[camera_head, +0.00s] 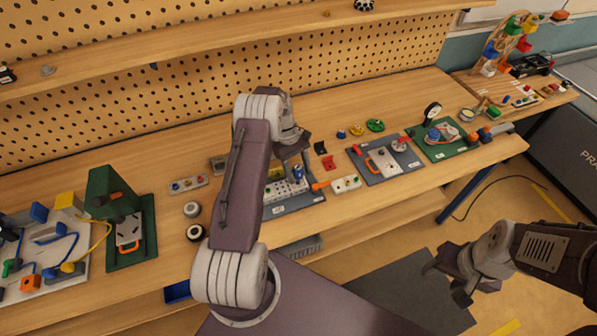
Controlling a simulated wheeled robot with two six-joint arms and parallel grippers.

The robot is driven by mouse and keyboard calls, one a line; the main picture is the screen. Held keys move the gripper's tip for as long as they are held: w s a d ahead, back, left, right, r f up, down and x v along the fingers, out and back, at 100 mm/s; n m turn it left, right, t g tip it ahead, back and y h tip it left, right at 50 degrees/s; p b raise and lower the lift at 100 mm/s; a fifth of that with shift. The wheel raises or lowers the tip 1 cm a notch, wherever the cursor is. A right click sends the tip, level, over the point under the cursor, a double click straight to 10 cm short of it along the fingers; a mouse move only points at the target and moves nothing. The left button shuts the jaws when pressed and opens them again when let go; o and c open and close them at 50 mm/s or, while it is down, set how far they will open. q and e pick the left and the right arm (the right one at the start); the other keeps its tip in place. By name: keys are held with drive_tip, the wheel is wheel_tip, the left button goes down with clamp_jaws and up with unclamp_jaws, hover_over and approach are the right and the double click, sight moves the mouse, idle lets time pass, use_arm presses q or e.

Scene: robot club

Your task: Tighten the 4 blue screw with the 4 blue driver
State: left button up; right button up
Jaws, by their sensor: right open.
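My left gripper (295,153) is over the grey board (300,205) in the middle of the bench, pointing down. A small upright blue piece (298,173) shows just below its fingers, above a white block with holes (280,192); it looks like the blue driver, but the "4" mark is too small to read. I cannot tell whether the fingers hold it. My forearm hides the left part of the board. The blue screw cannot be made out. My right gripper (453,276) is open and empty, over the floor in front of the bench.
A tray of colored knobs (188,184) and two round white-topped pieces (194,210) lie left of my arm. A green stand (128,235) is further left. A grey board with an orange handle (384,160) and a green board (447,138) lie to the right.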

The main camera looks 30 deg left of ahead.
use_arm(q)
drive_tip(key=shift+r+n+p, duration=0.25)
drive_tip(key=shift+n+p, duration=0.15)
drive_tip(key=shift+n, duration=0.1)
drive_tip(key=n+t+p, duration=0.1)
drive_tip(key=n, duration=0.3)
drive_tip(key=n+t+p, duration=0.2)
drive_tip(key=n, duration=0.1)
drive_tip(key=shift+s+r+n, duration=0.1)
drive_tip(key=shift+s+n, duration=0.05)
drive_tip(key=shift+n, duration=0.25)
drive_tip(key=shift+f+n+t, duration=0.2)
drive_tip(key=shift+n+t, duration=0.3)
drive_tip(key=shift+n, duration=0.6)
drive_tip(key=shift+f+n+t+y+b, duration=0.1)
drive_tip(key=shift+n+t+y+b, duration=0.25)
drive_tip(key=shift+n, duration=0.55)
drive_tip(key=shift+c, duration=0.3)
